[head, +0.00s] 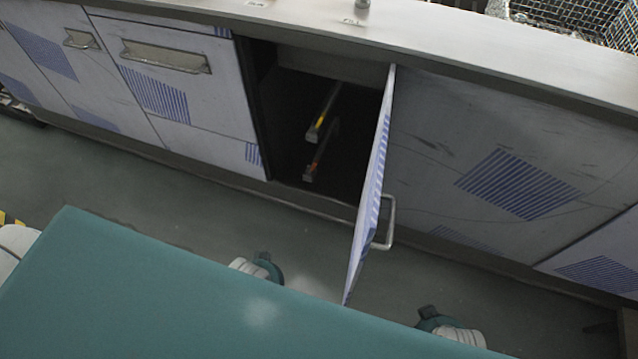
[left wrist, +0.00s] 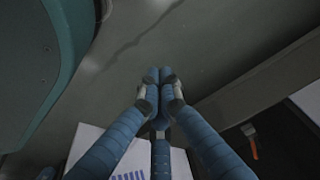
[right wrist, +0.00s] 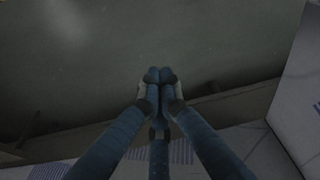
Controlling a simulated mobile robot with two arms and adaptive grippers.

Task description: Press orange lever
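Two levers reach out of the dark open cabinet in the head view. The upper one (head: 322,115) has a yellow band near its end. The lower one, the orange lever (head: 319,150), has an orange-red band. An orange-red lever end (left wrist: 251,142) also shows at the lower right of the left wrist view. My left gripper (left wrist: 159,74) is shut with its fingertips together and nothing between them, apart from the lever. My right gripper (right wrist: 159,74) is also shut and empty, over the floor near the cabinet base. Neither gripper's fingers show in the head view.
The cabinet door (head: 372,185) stands open, sticking out toward me, with a bar handle (head: 390,225). Closed panels flank the opening. A steel counter (head: 420,35) runs above, with a wire basket (head: 575,14) at the back right.

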